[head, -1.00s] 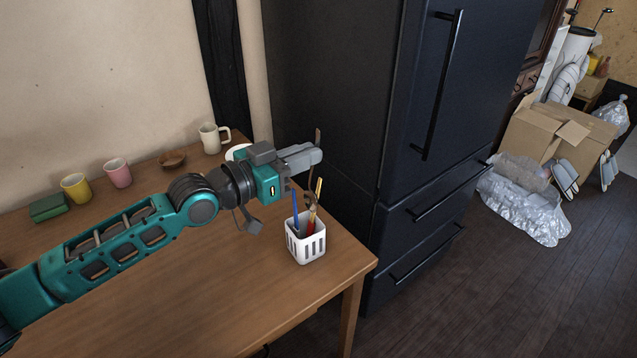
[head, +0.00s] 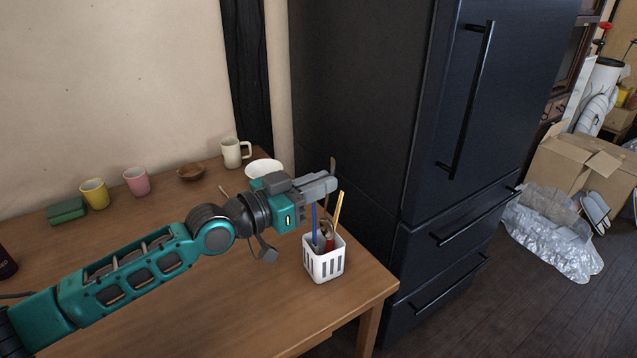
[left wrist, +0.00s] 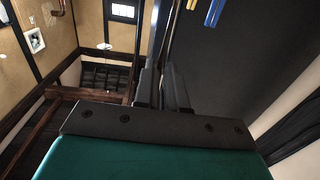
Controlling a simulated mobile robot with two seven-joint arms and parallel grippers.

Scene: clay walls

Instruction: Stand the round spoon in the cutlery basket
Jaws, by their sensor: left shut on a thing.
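The white slotted cutlery basket (head: 324,266) stands upright near the table's right front corner. Blue, yellow and red pieces stick up from it. My left gripper (head: 326,185) is above the basket and shut on a thin, upright, brownish utensil, which I take to be the round spoon (head: 332,164). Its top end shows above the fingers. Its lower part runs down behind the fingers toward the basket mouth, and I cannot tell whether it is inside. In the left wrist view the fingers (left wrist: 165,88) close around a thin shaft. My right gripper is not in view.
On the wooden table (head: 225,290), a white bowl (head: 264,167), cream mug (head: 234,152), brown bowl (head: 191,172), pink cup (head: 137,181), yellow cup (head: 95,193) and green block (head: 66,210) stand toward the wall. A dark fridge (head: 380,110) rises close beyond the basket.

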